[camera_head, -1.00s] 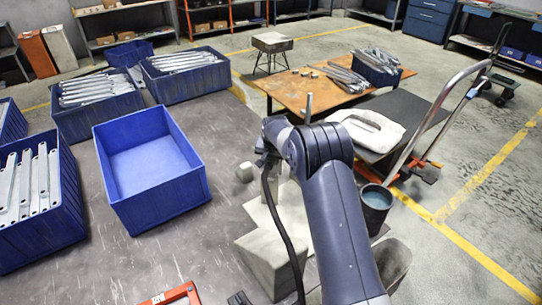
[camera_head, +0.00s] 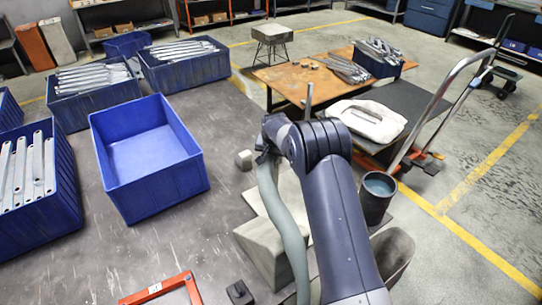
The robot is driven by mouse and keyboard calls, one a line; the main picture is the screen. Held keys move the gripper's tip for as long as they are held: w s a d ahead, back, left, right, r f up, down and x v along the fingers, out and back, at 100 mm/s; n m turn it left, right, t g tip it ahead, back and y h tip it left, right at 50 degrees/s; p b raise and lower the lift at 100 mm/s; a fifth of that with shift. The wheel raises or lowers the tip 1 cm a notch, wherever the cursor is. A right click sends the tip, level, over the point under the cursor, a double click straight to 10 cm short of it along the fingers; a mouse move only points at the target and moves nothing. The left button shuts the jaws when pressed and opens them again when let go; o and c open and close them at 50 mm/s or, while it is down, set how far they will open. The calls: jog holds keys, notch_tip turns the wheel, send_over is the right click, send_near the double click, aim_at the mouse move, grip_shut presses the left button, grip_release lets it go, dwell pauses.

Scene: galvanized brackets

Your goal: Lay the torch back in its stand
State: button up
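I cannot make out the torch or its stand for certain. A thick grey-green hose (camera_head: 282,222) rises from the bottom edge, beside my arm, to the dark joint at the arm's upper end. Whether it belongs to the torch is unclear. My gripper is not visible; my own arm hides what lies behind its upper joint. A pale grey block (camera_head: 265,247) with a sloping top stands left of my arm, partly covered by the hose. A thin upright grey rod (camera_head: 309,101) shows just above the arm joint; its base is hidden.
An empty blue bin (camera_head: 150,185) stands left of my arm, with bins of galvanized brackets around it. A red-orange frame (camera_head: 155,290) and a small dark block (camera_head: 239,293) lie at the front. A dark bucket (camera_head: 375,205) and a hand truck (camera_head: 440,100) are right.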

jog(key=shift+f+b, duration=0.4)
jog(key=shift+b, duration=0.1)
dwell(0.3)
jog(key=o, duration=0.8)
jog(key=shift+o, duration=1.2)
jog(key=shift+f, duration=0.1)
jog(key=b+v, duration=0.1)
jog(key=v, duration=1)
jog(key=shift+b, duration=0.3)
jog(key=shift+w, duration=0.1)
jog(key=p+x, duration=0.1)
jog(key=x, duration=0.9)
jog(key=shift+w+f+p, duration=0.1)
jog(key=shift+f+p, duration=0.25)
jog(key=shift+p, duration=0.05)
jog(key=shift+r, duration=0.15)
